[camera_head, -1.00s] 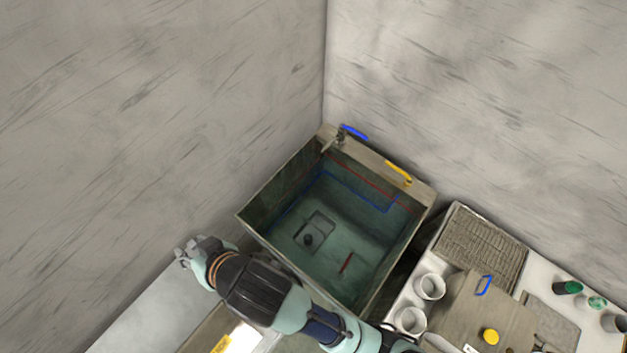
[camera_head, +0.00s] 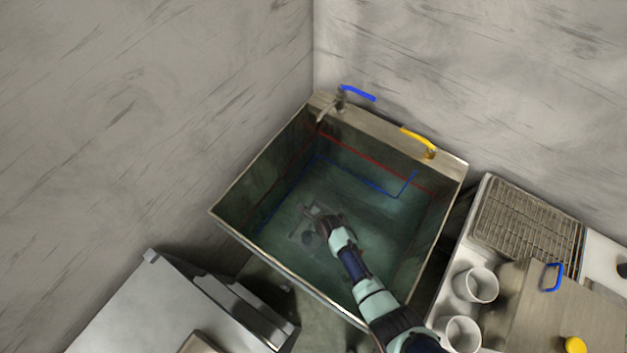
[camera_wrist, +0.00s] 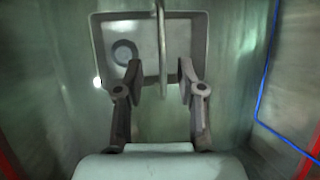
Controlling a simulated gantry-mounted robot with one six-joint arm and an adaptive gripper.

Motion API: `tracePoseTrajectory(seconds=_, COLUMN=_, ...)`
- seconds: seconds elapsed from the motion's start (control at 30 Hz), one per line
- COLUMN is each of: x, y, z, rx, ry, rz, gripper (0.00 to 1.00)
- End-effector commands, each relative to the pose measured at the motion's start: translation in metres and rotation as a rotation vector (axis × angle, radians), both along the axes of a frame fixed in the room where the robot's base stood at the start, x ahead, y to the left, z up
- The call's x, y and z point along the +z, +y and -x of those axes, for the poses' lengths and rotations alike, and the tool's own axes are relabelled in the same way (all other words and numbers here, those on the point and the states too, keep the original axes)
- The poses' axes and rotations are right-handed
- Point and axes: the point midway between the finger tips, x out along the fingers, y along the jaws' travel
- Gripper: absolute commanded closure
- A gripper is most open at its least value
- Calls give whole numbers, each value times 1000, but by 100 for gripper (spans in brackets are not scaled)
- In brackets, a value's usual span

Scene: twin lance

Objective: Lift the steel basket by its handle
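The steel basket (camera_head: 309,211) is a small square grey tray low in the deep sink, partly hidden by my gripper in the head view. In the wrist view the basket (camera_wrist: 112,28) fills the upper middle, with a round dark spot in its floor. Its thin handle (camera_wrist: 161,45) stands across it as a narrow bar. My gripper (camera_wrist: 160,68) is open, with one finger on each side of the bar and a visible gap on the left; the right finger is closer. In the head view my gripper (camera_head: 325,221) is down inside the sink at the basket.
The sink's walls and rim (camera_head: 262,247) surround my arm, which passes over the front right rim. A blue-handled tap (camera_head: 357,93) and yellow handle (camera_head: 418,142) are on the back ledge. White cups (camera_head: 475,284) and a wire rack (camera_head: 527,228) stand to the right.

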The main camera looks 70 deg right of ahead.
Motion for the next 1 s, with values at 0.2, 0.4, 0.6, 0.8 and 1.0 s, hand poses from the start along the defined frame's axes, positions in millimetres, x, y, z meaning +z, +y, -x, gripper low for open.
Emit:
tracePoseTrajectory(seconds=0.2, x=-21, y=-6, z=-5, rx=2, ry=1, rz=1, gripper=61)
tracePoseTrajectory(seconds=0.4, x=-50, y=-17, z=-14, rx=4, ry=1, rz=1, gripper=61)
tracePoseTrajectory(seconds=0.6, x=-50, y=-18, z=-15, rx=4, ry=0, rz=2, gripper=61)
tracePoseTrajectory(seconds=0.8, x=-50, y=-18, z=-15, rx=4, ry=1, rz=1, gripper=61)
tracePoseTrajectory(seconds=1.0, x=-53, y=-18, z=-15, rx=4, ry=0, rz=2, gripper=61)
